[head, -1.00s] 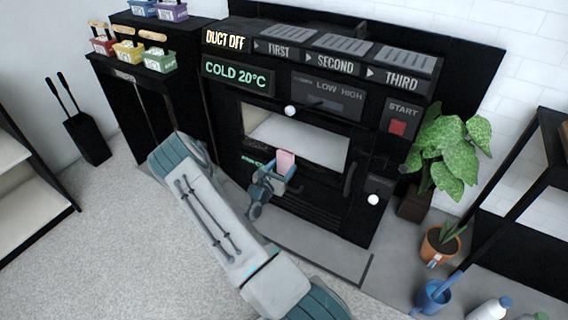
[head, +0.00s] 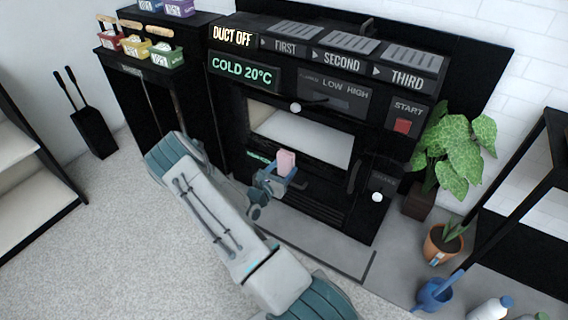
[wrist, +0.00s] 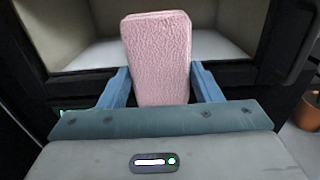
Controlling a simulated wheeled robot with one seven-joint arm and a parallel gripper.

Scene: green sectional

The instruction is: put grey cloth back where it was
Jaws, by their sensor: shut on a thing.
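My gripper (head: 278,177) is in front of the black oven, just below its pale opening (head: 300,136). Its two blue fingers are shut on a pink, textured, folded cloth-like piece (head: 287,162), which stands upright between them. The pink piece (wrist: 157,58) also shows in the wrist view, with a finger on each side and the oven opening behind it. The piece looks pink, not grey; I see no grey cloth in either view.
The black oven (head: 235,120) has a white knob (head: 376,197) low right. Small coloured baskets (head: 165,55) stand on a black cabinet at left. A leafy plant (head: 455,150), an orange pot (head: 442,245), a blue watering can (head: 434,293) and bottles stand at right. Carpet (head: 80,250) at left is clear.

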